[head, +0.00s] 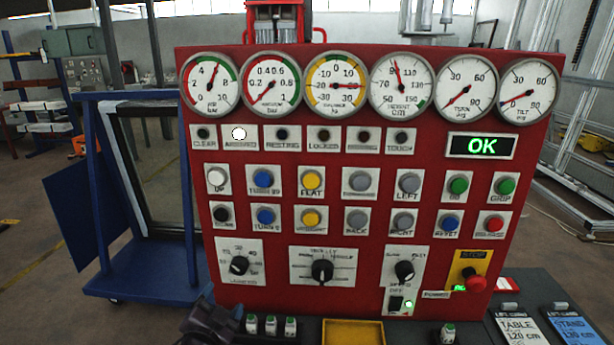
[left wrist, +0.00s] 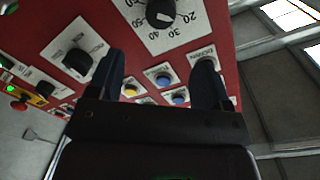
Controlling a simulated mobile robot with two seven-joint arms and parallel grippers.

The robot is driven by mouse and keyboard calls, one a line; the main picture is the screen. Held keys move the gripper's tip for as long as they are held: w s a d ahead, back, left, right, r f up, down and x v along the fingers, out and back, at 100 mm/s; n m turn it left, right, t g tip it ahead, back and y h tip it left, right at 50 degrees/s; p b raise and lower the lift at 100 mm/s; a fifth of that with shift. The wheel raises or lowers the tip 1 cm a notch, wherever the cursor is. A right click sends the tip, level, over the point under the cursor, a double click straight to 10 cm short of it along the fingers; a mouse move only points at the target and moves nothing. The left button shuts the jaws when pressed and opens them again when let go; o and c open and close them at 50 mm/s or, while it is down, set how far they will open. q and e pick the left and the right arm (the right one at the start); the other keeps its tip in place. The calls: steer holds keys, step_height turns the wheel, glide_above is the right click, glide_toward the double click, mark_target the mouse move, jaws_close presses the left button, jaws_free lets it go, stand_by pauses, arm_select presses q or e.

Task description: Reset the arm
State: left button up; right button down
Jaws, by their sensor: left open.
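A red control panel (head: 345,250) stands upright in front of me. Its blue button, labelled RESET (head: 447,223), is in the lower button row at the right, beside a red button (head: 494,224). The green screen (head: 482,146) reads OK, and the ARMOURED-like lamp (head: 238,133) is lit white; its label is hard to read. My left gripper (head: 212,318) is low at the panel's bottom left, far from the RESET button. In the left wrist view its open fingers (left wrist: 158,82) are empty, facing the panel's knobs and the blue (left wrist: 181,96) and yellow (left wrist: 131,90) buttons. My right gripper is out of view.
Dials line the panel's top. Three rotary knobs (head: 322,270) and a red stop button (head: 474,281) stick out below. A yellow tray (head: 353,333), small green-and-white items (head: 270,325) and two cards (head: 520,328) lie on the dark ledge. A blue trolley (head: 140,280) stands left.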

arm_select(q)
steer(key=s+a+f+n+g, duration=0.2)
steer(key=s+f, duration=0.4)
steer(key=s, duration=0.2)
steer(key=s+a+f+n+g+y, duration=0.1)
steer(key=s+a+f+n+g, duration=0.1)
steer(key=s+f, duration=0.3)
steer(key=s+a+f+n+g, duration=0.2)
steer(key=s+f, duration=0.4)
steer(key=s, duration=0.7)
steer(key=shift+s+a+f+n, duration=0.25)
steer(key=shift+a+n, duration=0.25)
steer(key=shift+n, duration=0.4)
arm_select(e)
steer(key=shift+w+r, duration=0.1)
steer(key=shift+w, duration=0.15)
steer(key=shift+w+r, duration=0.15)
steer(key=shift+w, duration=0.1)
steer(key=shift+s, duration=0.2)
